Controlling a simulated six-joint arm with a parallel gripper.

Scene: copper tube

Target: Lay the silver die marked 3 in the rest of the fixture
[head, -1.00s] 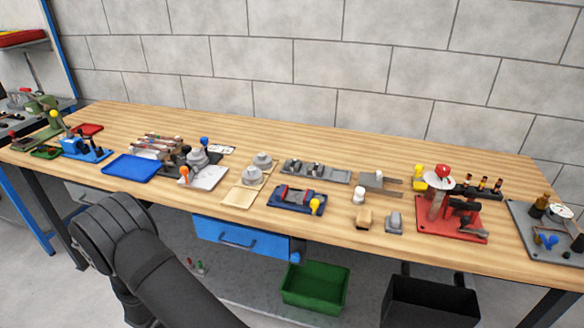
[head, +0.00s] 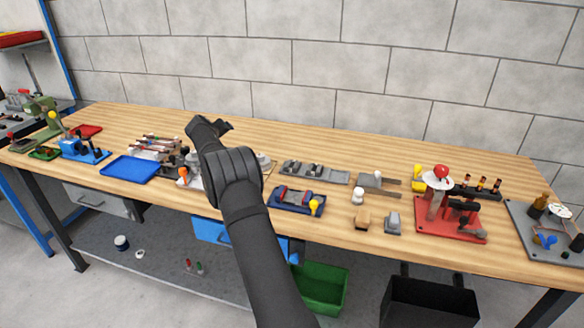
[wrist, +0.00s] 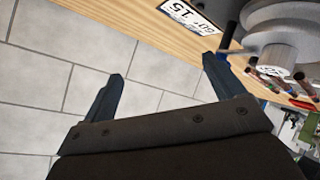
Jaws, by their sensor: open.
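My gripper (head: 208,124) is open and empty, raised above the back middle of the bench. In the wrist view its two fingers (wrist: 163,70) stand apart with only wall and bench behind them. Small silver-grey pieces (head: 317,169) sit in a long grey tray (head: 337,176) right of my arm. I cannot read a 3 on any of them, so I cannot tell which is the die. A grey round part (wrist: 285,40) shows close at the upper right of the wrist view. My arm hides much of the grey-disc fixtures, and I cannot make out the rest.
A blue fixture (head: 297,199) with a yellow knob stands right of my forearm. A blue tray (head: 130,168) lies to the left. A red fixture (head: 450,222) stands at the right. A printed card (wrist: 188,15) lies on the bench. The bench's back strip is clear.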

